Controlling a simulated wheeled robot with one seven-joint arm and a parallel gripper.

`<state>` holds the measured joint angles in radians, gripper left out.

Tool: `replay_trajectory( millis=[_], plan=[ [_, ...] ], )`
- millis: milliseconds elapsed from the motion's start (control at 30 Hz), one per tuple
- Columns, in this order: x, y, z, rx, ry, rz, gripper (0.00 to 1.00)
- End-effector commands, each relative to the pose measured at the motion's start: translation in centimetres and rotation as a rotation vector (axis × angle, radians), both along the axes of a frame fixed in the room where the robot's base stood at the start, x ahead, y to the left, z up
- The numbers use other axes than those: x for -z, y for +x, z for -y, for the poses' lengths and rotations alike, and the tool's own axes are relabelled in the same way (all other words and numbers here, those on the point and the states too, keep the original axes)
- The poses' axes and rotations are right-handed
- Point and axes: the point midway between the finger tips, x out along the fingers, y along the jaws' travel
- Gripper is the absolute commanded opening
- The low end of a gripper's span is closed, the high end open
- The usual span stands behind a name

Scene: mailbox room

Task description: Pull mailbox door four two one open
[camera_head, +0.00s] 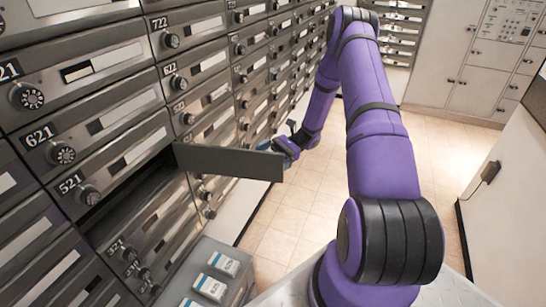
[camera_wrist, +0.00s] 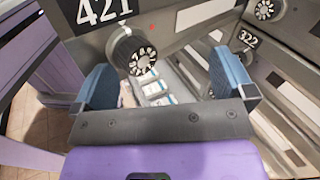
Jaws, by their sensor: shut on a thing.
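Mailbox door 421 (camera_head: 230,162) is swung far out from the wall of boxes in the head view, with its dark compartment (camera_head: 130,195) open below the box marked 521. In the wrist view its number plate (camera_wrist: 97,10) reads 421, beside a round dial knob (camera_wrist: 137,50). My gripper (camera_head: 287,147) is at the outer end of the door.
Rows of closed metal mailboxes (camera_head: 110,65) fill the left side. A grey box with white-and-blue packages (camera_head: 222,262) stands below the door. Tiled floor (camera_head: 285,215) is clear to the right, up to a white counter (camera_head: 500,190). Box 322 (camera_wrist: 248,38) shows in the wrist view.

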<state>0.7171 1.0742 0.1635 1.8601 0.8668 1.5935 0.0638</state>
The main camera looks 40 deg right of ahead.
Motion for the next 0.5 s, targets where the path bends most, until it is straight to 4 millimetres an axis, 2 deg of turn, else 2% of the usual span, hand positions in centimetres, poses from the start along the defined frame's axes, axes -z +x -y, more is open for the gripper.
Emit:
replay_trajectory(
  millis=[33, 167, 267, 500],
  plan=[
    [-0.1, 0.7, -0.8, 0.003, 0.003, 0.011, 0.81],
    [-0.1, 0.8, -0.1, 0.004, 0.003, 0.011, 0.81],
    [-0.2, 0.8, 1.2, 0.004, 0.004, 0.012, 0.77],
    [-0.1, 0.6, 6.0, 0.003, 0.003, 0.008, 0.77]
  ],
)
